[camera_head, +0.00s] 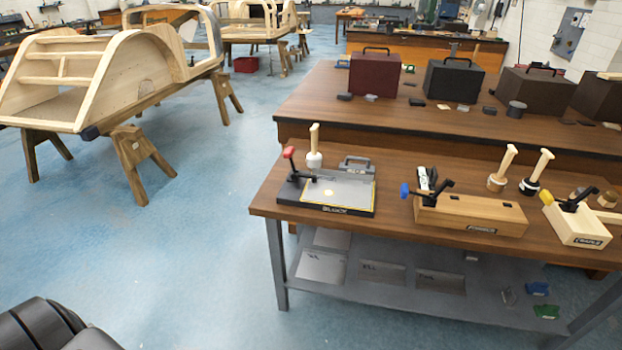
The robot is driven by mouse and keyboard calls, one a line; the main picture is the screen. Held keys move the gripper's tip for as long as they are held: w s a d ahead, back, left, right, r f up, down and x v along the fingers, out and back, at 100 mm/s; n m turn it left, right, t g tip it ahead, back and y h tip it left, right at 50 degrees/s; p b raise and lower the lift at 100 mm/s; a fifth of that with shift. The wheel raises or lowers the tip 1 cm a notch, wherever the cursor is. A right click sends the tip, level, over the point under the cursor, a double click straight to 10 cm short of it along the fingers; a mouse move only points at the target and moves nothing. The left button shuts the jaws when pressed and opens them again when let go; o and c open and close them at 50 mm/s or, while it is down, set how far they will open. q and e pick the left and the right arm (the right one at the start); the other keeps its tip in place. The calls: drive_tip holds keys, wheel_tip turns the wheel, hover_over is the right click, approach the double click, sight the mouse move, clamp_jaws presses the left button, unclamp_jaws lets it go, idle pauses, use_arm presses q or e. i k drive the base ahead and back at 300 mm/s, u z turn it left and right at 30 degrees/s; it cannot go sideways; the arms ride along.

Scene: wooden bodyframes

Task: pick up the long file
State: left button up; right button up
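I cannot make out a long file for certain in the head view. On the near workbench (390,217), several pale wooden handles stand upright: one (314,138) in a white base at the left, one (502,163) right of centre and one (541,165) beside it. I cannot tell which tools they belong to. Neither gripper is in view. A black rounded part at the bottom left corner looks like my own body.
The bench holds a black-edged plate (342,190) with a red-handled clamp, a long wooden block (470,214) with a blue-handled clamp, and a paler block (577,224). Toolboxes (375,74) stand on the bench behind. Wooden bodyframes (140,70) stand left; blue floor (190,255) is clear.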

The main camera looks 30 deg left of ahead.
sight(345, 166)
drive_tip(key=u, duration=0.4)
drive_tip(key=k, duration=0.85)
drive_tip(key=z, duration=0.4)
drive_tip(key=i, duration=0.65)
drive_tip(key=z, duration=1)
drive_tip(key=i, duration=1.6)
drive_tip(key=u, duration=1.35)
drive_tip(key=i, duration=0.35)
drive_tip(key=u, duration=0.35)
